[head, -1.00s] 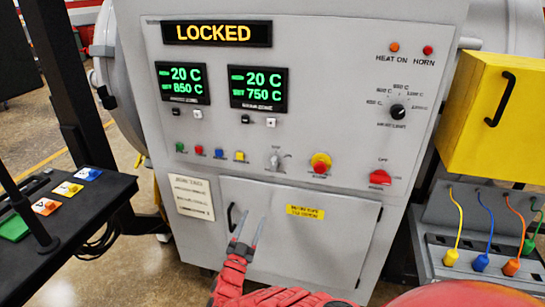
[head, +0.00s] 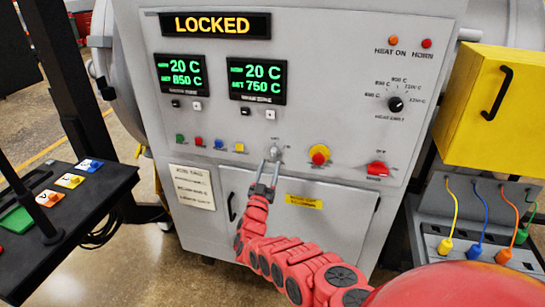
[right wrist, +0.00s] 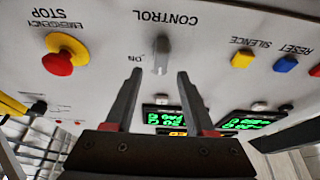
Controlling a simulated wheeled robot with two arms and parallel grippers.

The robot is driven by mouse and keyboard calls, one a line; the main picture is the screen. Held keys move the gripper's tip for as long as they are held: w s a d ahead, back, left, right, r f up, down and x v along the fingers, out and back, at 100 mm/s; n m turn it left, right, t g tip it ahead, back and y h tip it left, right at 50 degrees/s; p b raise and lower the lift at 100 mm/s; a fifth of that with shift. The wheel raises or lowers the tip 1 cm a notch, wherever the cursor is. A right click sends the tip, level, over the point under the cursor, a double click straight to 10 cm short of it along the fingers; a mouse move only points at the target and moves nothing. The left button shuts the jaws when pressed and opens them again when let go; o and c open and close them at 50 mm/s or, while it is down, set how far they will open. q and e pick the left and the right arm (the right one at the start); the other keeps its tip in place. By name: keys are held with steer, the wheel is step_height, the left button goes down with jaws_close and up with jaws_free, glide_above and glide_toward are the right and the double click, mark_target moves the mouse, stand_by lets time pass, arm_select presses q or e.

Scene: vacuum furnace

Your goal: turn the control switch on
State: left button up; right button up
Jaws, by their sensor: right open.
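The control switch (head: 275,153) is a small grey knob on the furnace's grey front panel, left of the emergency stop. In the right wrist view the control switch (right wrist: 161,55) appears upside down under the label CONTROL, with ON printed beside it; its grip lies along the picture's vertical. My right gripper (head: 267,164) is open just below the switch, its fingers pointing at the panel. In the right wrist view my right gripper (right wrist: 160,76) has a finger on either side of the knob's line, short of it, with nothing between them. My left gripper is not in view.
The emergency stop (head: 319,155), a red button on a yellow base, sits close right of the switch. Small coloured buttons (head: 239,148) lie to the left. The display (head: 215,25) reads LOCKED. A cabinet door (head: 345,220) is below.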

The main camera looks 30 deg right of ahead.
mark_target(272, 156)
steer(key=b+x, duration=0.2)
steer(key=x, duration=0.3)
steer(key=shift+w+f, duration=0.1)
jaws_close()
